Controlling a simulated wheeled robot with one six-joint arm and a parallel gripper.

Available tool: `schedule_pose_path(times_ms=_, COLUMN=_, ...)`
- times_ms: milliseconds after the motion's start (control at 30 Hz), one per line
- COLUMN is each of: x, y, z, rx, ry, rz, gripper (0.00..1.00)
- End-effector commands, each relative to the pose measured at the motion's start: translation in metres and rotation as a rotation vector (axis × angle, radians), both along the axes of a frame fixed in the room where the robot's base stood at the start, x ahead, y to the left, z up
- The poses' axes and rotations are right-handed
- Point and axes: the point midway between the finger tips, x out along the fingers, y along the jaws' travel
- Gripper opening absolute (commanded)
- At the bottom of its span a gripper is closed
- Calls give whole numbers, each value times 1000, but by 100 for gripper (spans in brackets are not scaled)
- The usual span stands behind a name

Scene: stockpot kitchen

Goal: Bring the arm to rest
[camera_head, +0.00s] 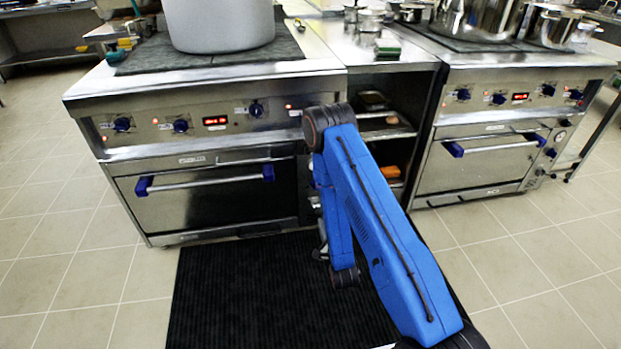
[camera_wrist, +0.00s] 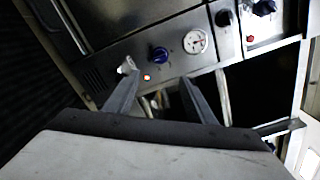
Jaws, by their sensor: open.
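My blue arm reaches forward over the black floor mat in the head view, with its elbow raised in front of the left stove and its forearm folded down. The arm hides most of the wrist and gripper there. In the wrist view my gripper (camera_wrist: 158,95) shows two grey fingers spread apart, with nothing between them. It faces the front of a stove, with a blue knob (camera_wrist: 160,55) and a round gauge (camera_wrist: 195,41) beyond the fingers. I cannot tell how far the fingers are from the stove front.
The left stove (camera_head: 210,135) carries a large grey stockpot (camera_head: 222,25). Open shelves (camera_head: 388,130) stand between it and the right stove (camera_head: 490,150), which holds shiny pots (camera_head: 480,18). The black mat (camera_head: 240,300) lies in front. Tiled floor (camera_head: 70,250) is clear at left and right.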

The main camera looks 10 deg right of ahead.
Motion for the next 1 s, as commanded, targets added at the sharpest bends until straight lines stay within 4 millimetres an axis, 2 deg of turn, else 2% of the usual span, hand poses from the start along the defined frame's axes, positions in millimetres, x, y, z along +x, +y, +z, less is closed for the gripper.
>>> schedule_pose_path(times_ms=167, x=3, y=0, z=3, rx=-7, ry=4, rz=-1, gripper=50)
schedule_pose_path(times_ms=267, x=10, y=-1, z=12, rx=-34, ry=21, rz=-5, gripper=50)
schedule_pose_path(times_ms=633, x=46, y=-7, z=68, rx=-244, ry=160, rz=1, gripper=50)
schedule_pose_path(times_ms=1000, x=55, y=-12, z=133, rx=-471, ry=302, rz=64, gripper=50)
